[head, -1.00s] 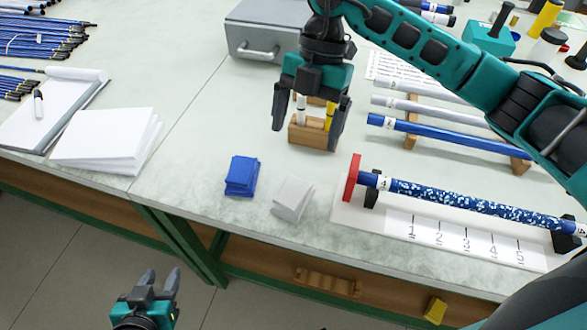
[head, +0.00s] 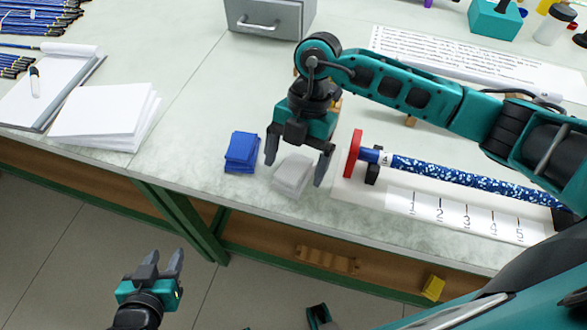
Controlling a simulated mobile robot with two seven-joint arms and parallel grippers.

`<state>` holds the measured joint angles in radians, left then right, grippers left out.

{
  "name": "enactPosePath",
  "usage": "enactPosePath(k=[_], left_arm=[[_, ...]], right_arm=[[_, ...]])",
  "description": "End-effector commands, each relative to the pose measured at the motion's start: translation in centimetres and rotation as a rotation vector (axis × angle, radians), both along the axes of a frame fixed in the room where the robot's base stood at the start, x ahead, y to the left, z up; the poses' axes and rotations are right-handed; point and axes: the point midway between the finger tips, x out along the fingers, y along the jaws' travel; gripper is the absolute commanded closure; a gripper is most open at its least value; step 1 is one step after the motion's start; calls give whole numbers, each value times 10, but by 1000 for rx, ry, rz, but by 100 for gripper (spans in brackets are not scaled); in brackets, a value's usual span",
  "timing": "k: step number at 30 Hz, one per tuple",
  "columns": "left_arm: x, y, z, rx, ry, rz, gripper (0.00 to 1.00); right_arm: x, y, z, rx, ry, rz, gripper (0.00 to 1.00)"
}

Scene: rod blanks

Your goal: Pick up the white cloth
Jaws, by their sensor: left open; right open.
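The white cloth (head: 292,176) is a small folded stack on the table near its front edge. A folded blue cloth (head: 241,152) lies just to its left. My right gripper (head: 295,172) is open, with its fingers pointing down on either side of the white cloth as seen from the head. I cannot tell how far above the table the fingertips are. My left gripper (head: 160,262) is open and empty, low in front of the table's front edge.
A measuring board (head: 400,205) with a red end stop (head: 353,153) and a speckled blue rod (head: 470,178) stands close right of my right gripper. A paper stack (head: 105,115) and a clipboard (head: 45,82) lie at left. A grey box (head: 270,18) stands behind.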

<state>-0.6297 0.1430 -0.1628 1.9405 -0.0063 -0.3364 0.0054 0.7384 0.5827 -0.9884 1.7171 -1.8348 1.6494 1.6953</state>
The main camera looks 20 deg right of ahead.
Motion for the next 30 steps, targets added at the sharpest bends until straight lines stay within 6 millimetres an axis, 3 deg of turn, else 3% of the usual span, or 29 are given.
enactPosePath(k=[9, 27, 30], left_arm=[[5, 0, 2, 0, -10, -1, 57], [3, 0, 1, 0, -6, 0, 57], [2, 0, 0, 0, -4, 1, 57]], right_arm=[[-2, 2, -6, -1, -1, 0, 8], [-1, 1, -6, -1, 0, -1, 65], [-1, 1, -6, -1, 0, -1, 69]])
